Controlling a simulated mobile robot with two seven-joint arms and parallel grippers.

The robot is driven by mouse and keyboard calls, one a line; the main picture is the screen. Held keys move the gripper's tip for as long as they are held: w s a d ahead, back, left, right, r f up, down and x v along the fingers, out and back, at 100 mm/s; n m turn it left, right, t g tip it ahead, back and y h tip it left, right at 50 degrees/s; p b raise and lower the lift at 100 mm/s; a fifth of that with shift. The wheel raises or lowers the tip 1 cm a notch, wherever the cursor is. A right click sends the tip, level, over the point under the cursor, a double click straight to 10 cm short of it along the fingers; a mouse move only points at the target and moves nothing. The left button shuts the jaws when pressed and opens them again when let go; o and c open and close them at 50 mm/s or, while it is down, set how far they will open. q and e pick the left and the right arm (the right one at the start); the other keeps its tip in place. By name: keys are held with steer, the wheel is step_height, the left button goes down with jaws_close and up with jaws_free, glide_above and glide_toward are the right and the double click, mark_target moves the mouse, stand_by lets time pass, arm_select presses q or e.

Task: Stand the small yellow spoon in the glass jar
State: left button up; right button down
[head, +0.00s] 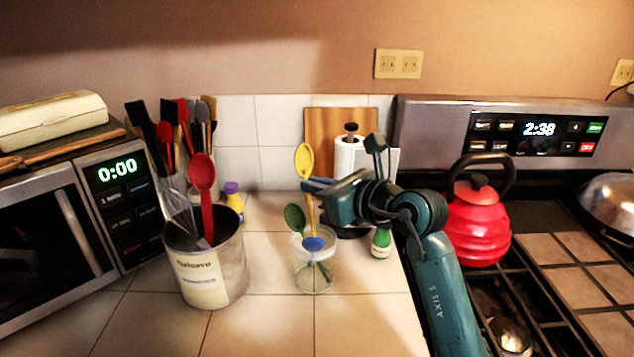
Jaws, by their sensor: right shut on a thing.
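The yellow spoon (304,160) is upright, bowl up, above the glass jar (314,275). My right gripper (312,187) is shut on its handle, reaching in from the right. The handle's lower end runs down toward the jar's mouth. I cannot tell whether its tip is inside the rim. The clear jar stands on the tiled counter and holds a green spoon (294,217) and a blue spoon (313,244). My left gripper is not in view.
A metal canister (212,275) with a red spoon and a whisk stands left of the jar. A green-labelled bottle (381,243) and paper towel roll (349,160) are behind right. A red kettle (475,220) sits on the stove. The front counter is clear.

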step_height(320, 180, down, 2)
steer(key=shift+d+f+b, duration=0.1)
steer(key=shift+f+b, duration=0.15)
steer(key=shift+b, duration=0.4)
steer(key=shift+s+d+f+b, duration=0.1)
steer(key=shift+s+f+b, duration=0.1)
steer(key=shift+f+b, duration=1.1)
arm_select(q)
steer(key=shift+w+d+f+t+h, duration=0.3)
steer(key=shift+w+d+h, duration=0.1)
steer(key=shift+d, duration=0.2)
arm_select(e)
steer(key=shift+f, duration=0.45)
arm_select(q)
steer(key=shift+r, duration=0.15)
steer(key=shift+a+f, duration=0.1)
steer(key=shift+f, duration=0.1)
arm_select(e)
steer(key=c, duration=1.5)
jaws_free()
arm_select(q)
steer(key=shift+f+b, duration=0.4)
steer(key=shift+b, duration=0.1)
arm_select(e)
glide_toward(311, 213)
steer(key=v, duration=0.5)
steer(key=shift+d, duration=0.15)
